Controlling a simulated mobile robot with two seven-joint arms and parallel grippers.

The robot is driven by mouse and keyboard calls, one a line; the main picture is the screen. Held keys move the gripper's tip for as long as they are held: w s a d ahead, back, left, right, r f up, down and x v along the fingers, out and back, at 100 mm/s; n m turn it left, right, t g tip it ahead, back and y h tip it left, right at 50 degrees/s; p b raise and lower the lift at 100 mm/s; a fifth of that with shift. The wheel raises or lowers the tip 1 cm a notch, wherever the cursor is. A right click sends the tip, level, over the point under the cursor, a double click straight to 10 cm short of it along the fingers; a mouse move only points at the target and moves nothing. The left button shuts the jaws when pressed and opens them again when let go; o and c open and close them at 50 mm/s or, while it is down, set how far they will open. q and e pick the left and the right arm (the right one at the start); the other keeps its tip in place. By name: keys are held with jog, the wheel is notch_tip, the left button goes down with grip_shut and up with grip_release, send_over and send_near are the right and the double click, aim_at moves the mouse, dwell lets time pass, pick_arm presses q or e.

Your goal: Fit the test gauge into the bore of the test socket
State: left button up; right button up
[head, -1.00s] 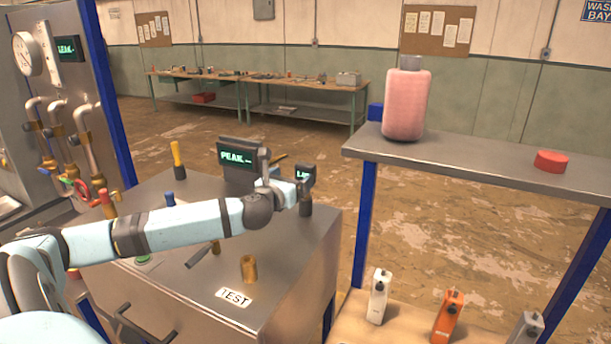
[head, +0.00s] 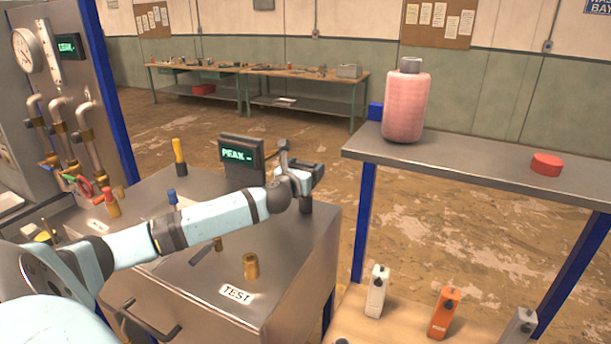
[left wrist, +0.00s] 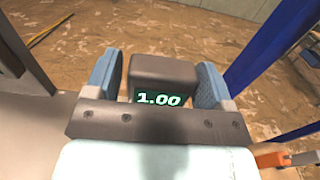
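The test gauge is a dark block with a lit display on a dark upright stem (head: 306,205), near the right rear edge of the steel bench. My left gripper (head: 310,176) is at its head, largely covering it in the head view. In the left wrist view the gauge head (left wrist: 164,72) reads 1.00 and sits between the blue fingers (left wrist: 160,80). A gap shows at the left finger; contact at the right finger is unclear. The test socket, a brass cylinder (head: 251,266), stands upright behind the TEST label (head: 237,293). My right gripper is not in view.
A PEAK display (head: 241,155) stands left of the gauge. Yellow (head: 179,155) and blue (head: 172,197) handled items stand farther left. A shelf (head: 470,165) with a pink bottle (head: 405,105) is to the right. The bench top around the socket is mostly clear.

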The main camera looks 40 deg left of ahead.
pick_arm(q)
jog(key=c, duration=0.7)
jog(key=shift+c, duration=0.2)
jog(key=shift+r, duration=0.15)
